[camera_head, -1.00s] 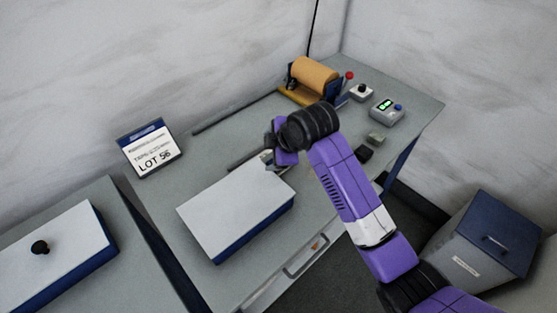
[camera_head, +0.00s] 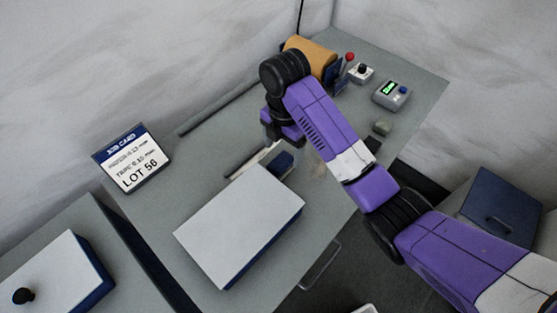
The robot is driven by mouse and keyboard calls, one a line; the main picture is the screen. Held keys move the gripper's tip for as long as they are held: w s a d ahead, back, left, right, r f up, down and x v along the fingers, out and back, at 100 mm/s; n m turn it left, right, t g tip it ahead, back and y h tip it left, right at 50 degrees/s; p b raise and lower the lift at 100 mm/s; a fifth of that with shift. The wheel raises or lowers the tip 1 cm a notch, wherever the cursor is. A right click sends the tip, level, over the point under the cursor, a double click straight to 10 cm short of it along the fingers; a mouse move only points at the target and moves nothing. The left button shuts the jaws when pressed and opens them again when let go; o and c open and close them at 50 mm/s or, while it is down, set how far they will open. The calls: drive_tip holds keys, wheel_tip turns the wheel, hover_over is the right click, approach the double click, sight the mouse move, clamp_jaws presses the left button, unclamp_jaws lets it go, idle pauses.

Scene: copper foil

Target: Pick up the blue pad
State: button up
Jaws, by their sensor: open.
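A small dark blue block (camera_head: 281,163), which looks like the blue pad, lies on the bench beside the far right edge of a large white-topped slab with blue sides (camera_head: 240,222). A pale strip lies against its left side. My gripper (camera_head: 287,139) is above and just behind the blue block, apart from it as far as I can tell. The jaws are open and look empty. The fingertips are small and partly hidden by my wrist.
An orange roll (camera_head: 312,55) stands at the back, partly behind my wrist. A button box (camera_head: 361,72) and a green-display meter (camera_head: 390,94) stand at the back right. A job card (camera_head: 132,160) stands at left. A blue-lidded bin (camera_head: 500,205) is at lower right.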

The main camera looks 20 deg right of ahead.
sight(281, 162)
wheel_tip(281, 162, down, 2)
drive_tip(key=shift+w+f+b, duration=0.1)
drive_tip(key=shift+f+b, duration=0.15)
drive_tip(key=shift+b, duration=0.4)
drive_tip(key=shift+w+a+f+p, duration=0.15)
drive_tip(key=shift+f+p, duration=0.1)
drive_tip(key=shift+f, duration=0.9)
drive_tip(key=shift+w+d+f+p, duration=0.1)
drive_tip(key=shift+f+p, duration=0.1)
drive_tip(key=shift+f, duration=0.95)
drive_tip(key=shift+c, duration=0.4)
drive_tip(key=c, duration=1.4)
drive_tip(key=shift+r, duration=0.1)
